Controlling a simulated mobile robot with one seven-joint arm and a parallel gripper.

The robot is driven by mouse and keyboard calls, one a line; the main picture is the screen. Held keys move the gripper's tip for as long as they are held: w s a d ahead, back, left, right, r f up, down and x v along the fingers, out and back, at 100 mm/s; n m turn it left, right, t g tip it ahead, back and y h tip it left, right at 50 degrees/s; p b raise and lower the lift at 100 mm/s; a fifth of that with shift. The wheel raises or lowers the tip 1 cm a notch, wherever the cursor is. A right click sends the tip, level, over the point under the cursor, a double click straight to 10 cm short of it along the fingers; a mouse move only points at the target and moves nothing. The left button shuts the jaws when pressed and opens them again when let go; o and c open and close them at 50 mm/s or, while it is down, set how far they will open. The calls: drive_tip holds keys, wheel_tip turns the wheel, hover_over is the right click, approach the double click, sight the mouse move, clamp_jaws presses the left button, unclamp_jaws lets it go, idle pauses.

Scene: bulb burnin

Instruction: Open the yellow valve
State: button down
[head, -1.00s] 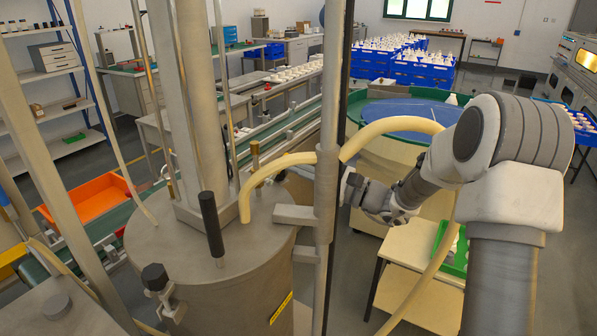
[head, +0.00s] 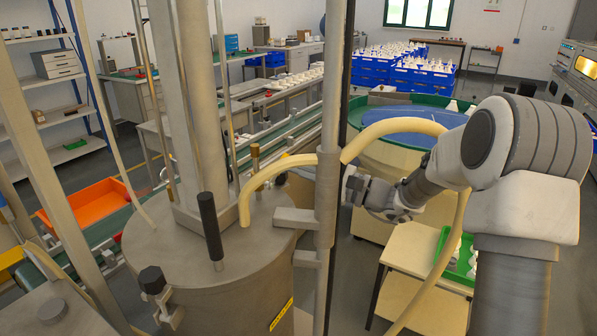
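I cannot make out a yellow valve for certain in the head view. A cream-yellow hose (head: 407,126) arches from the top of a grey metal tank (head: 165,262), behind a vertical post, and down past my arm. A small brass-coloured fitting (head: 255,158) stands on the tank's top near the hose end. A black-gripped lever (head: 210,226) rises from the tank top, and a black knob (head: 152,280) sits at its front edge. My gripper (head: 392,214) is right of the post, apart from the tank. Its fingers are small and partly hidden, so their opening is unclear.
Metal posts (head: 326,200) stand between the tank and my gripper. A pale table (head: 408,248) with a green tray (head: 462,262) is below my arm. A round green-rimmed table (head: 365,108) is behind it. An orange bin (head: 85,208) and conveyor are left.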

drive_tip(key=shift+s+a+r+n+g+b, duration=0.2)
drive_tip(key=shift+s+r+n+g+b, duration=0.15)
drive_tip(key=shift+n+b, duration=0.65)
drive_tip(key=shift+s+a+r+n+g+b, duration=0.2)
drive_tip(key=shift+r+n+b, duration=0.25)
drive_tip(key=shift+n+b, duration=0.5)
idle(0.3)
drive_tip(key=shift+s+a+r+n+g+h+b, duration=0.1)
drive_tip(key=shift+s+a+r+n+h+b, duration=0.1)
drive_tip(key=shift+n+b, duration=0.55)
drive_tip(key=shift+s+a+r+n+g+h+b, duration=0.15)
drive_tip(key=shift+s+r+n+b, duration=0.1)
drive_tip(key=shift+n+b, duration=0.5)
drive_tip(key=shift+s+a+r+n+g+h+b, duration=0.1)
drive_tip(key=shift+s+r+n+b, duration=0.1)
drive_tip(key=shift+n+b, duration=0.5)
idle(3.5)
